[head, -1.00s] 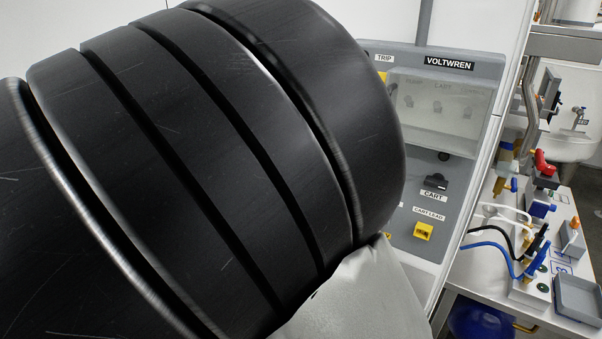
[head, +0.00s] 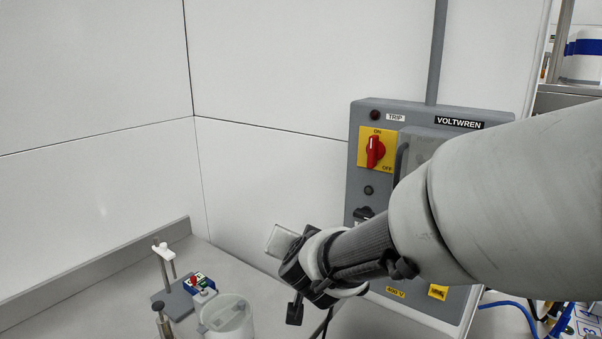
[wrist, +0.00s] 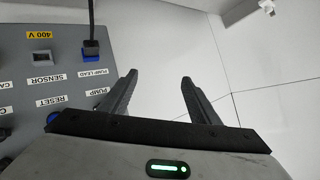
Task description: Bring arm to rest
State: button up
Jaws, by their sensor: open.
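My arm (head: 480,205) reaches in from the right edge of the head view, across the front of a grey control panel. Its dark wrist end (head: 325,262) points down and left, over the bench. My gripper (wrist: 158,82) shows in the wrist view with its two dark fingers apart and nothing between them. White wall lies beyond the fingertips. In the head view the fingers are hard to make out at the wrist's far end.
The grey panel (head: 367,190) has a red rotary switch (head: 375,151) and is partly hidden by my arm. A pale beaker (head: 228,318) and a small stand (head: 176,295) are at lower left. Blue cables (head: 520,310) lie at lower right. The upper left is bare wall.

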jog(key=s+d+r+n+g+y, duration=0.2)
jog(key=s+r+n+y, duration=0.15)
jog(key=s, duration=0.35)
jog(key=s+d+f+g+h, duration=0.1)
jog(key=s+d+g+h, duration=0.1)
jog(key=s+d, duration=0.4)
jog(key=s+d+g+h, duration=0.2)
jog(key=s+d, duration=0.4)
jog(key=s, duration=0.5)
jog(key=shift+f+n+g, duration=0.35)
jog(key=shift+g, duration=0.05)
